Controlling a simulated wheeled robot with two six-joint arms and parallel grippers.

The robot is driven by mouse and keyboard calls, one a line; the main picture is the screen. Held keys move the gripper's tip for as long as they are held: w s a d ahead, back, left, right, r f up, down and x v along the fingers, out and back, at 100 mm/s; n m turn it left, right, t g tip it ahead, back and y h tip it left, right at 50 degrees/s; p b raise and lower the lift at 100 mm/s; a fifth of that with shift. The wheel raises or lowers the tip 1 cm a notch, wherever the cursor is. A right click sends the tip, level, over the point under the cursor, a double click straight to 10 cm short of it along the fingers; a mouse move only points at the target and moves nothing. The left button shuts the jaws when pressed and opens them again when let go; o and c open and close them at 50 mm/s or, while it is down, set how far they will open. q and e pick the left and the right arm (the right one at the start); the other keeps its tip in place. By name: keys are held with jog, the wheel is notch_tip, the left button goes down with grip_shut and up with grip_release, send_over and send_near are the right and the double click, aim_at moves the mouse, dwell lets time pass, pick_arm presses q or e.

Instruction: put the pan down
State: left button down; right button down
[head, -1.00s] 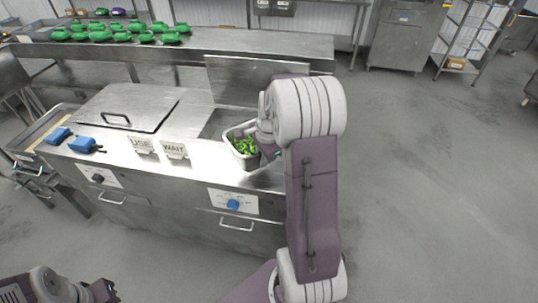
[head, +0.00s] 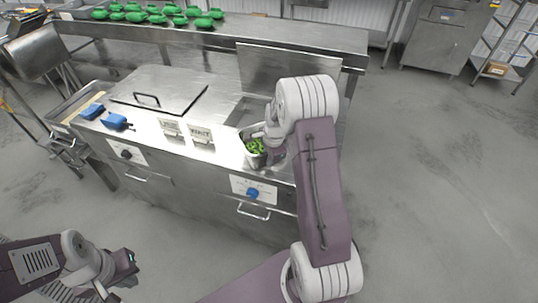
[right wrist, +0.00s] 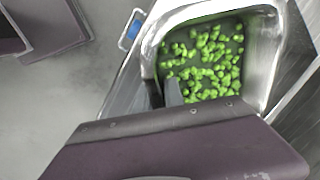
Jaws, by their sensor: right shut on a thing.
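The pan (head: 243,138) is a metal container holding green vegetable pieces (head: 255,147). In the head view it is at the right end of the steel counter, beside an open well (head: 247,108); my right arm partly covers it. In the right wrist view the pan's pale rim (right wrist: 178,20) surrounds the green pieces (right wrist: 208,65). My right gripper (right wrist: 168,92) is shut on the pan's near wall. I cannot tell whether the pan touches a surface below. My left gripper (head: 127,270) is at the lower left, away from the counter, its jaws unclear.
A lidded section (head: 160,88) and blue items (head: 115,121) are further left. A raised lid (head: 285,72) stands behind the well. Green items (head: 160,14) line the back shelf.

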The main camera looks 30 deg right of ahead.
jog(key=c, duration=1.4)
grip_release()
jog(key=shift+s, duration=0.1)
jog(key=shift+c, duration=0.2)
jog(key=v, duration=1.2)
jog(key=s+a+f+n, duration=0.3)
jog(key=s+a+n, duration=0.4)
jog(key=s+n, duration=0.1)
jog(key=s+a+f+n+g, duration=0.1)
jog(key=s+a+f+n, duration=0.1)
jog(key=s+a+n, duration=0.5)
jog(key=s+n, duration=0.1)
jog(key=n, duration=0.2)
jog(key=shift+a+f+n+g, duration=0.3)
jog(key=shift+a+f+n, duration=0.05)
jog(key=shift+f+n, duration=0.05)
